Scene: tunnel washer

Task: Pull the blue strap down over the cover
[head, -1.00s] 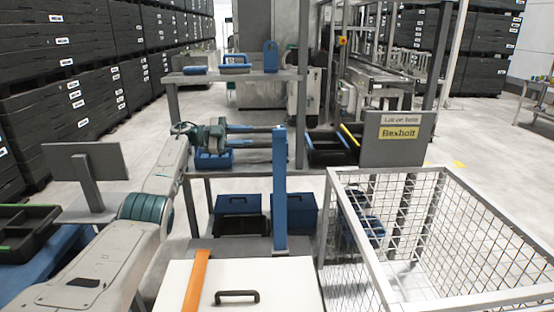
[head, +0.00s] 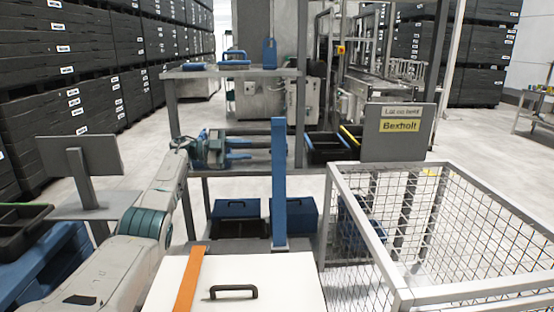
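The blue strap (head: 279,190) stands upright at the back edge of the white cover (head: 265,277), its lower end by the cover's rear. The cover has a dark handle (head: 233,292), and an orange strap (head: 188,287) lies flat over its left part. My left gripper (head: 249,149) comes in from the left, beyond the cover and above it. Its two fingers point right toward the upper half of the blue strap, with a gap between them. They look empty, and their tips are a little left of the strap, apart from it. My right gripper is not in view.
Behind is a rack with a top shelf (head: 215,73) and blue boxes (head: 236,209) underneath. A grey panel on a post (head: 80,157) stands at the left.

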